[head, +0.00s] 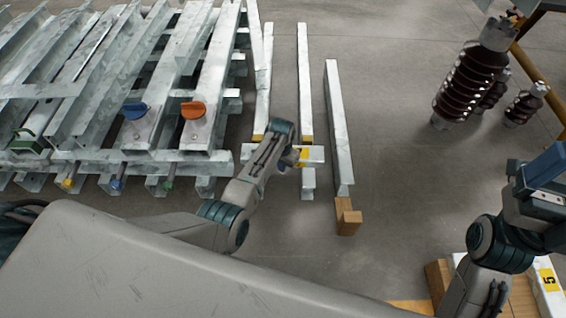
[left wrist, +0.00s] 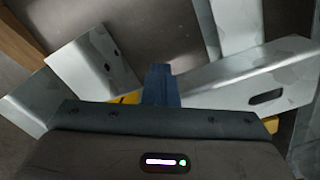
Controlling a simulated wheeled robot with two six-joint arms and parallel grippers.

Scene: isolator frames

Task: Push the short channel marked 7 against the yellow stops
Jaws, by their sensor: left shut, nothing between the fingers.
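A short galvanized channel (head: 312,154) lies crosswise over the long rails, near their front ends. A yellow patch shows on it beside my gripper; no number is readable. In the left wrist view a slotted steel piece (left wrist: 265,88), seemingly this channel, runs right of the fingers. Small yellow pieces, apparently the stops, show at the rails (head: 258,137) and (head: 307,139). My left gripper (head: 298,157) is shut and empty at the channel, covering its middle; contact is unclear. Its blue fingers (left wrist: 161,84) are together. My right gripper (head: 543,172) is at the right edge, its opening unclear.
Stacked galvanized frames (head: 150,90) with blue and orange knobs fill the left. A long rail (head: 339,125) ends at a wooden block (head: 348,217). Brown insulators (head: 470,83) stand back right. A piece marked 5 (head: 546,292) lies lower right. Floor between is clear.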

